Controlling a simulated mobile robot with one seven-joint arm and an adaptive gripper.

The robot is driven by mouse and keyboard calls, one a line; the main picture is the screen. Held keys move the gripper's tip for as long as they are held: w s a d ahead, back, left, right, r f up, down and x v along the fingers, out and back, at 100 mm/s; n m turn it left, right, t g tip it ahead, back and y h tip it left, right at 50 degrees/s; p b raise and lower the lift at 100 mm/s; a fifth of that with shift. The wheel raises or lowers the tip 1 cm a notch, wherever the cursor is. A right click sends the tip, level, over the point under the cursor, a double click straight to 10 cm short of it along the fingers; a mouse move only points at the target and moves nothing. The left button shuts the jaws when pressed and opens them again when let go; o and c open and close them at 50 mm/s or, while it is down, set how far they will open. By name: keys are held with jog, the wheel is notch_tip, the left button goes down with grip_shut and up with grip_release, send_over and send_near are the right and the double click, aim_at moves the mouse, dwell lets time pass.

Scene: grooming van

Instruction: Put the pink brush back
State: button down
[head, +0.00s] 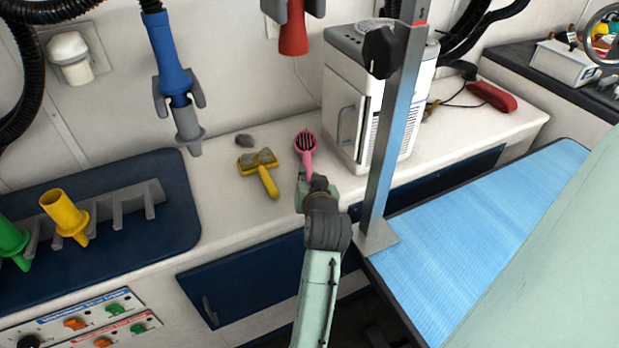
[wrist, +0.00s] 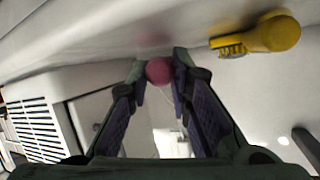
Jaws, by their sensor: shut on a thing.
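The pink brush (head: 306,145) shows in the head view above or at the white counter, its bristled head pointing away from me. In the wrist view, the round pink end of its handle (wrist: 159,71) sits between the fingertips. My gripper (head: 308,182) is shut on the pink brush by its handle; it also shows in the wrist view (wrist: 160,75). Part of the handle is hidden by the fingers. I cannot tell whether the brush touches the counter.
A white appliance (head: 362,100) stands to the right. A metal post (head: 393,140) rises by the blue-topped table (head: 470,230). A dark blue tray (head: 180,215) with nozzles lies left.

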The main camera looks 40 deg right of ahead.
jog(key=shift+f, duration=0.55)
jog(key=c, duration=1.5)
grip_release()
jog(key=shift+f, duration=0.1)
jog(key=shift+o, duration=0.2)
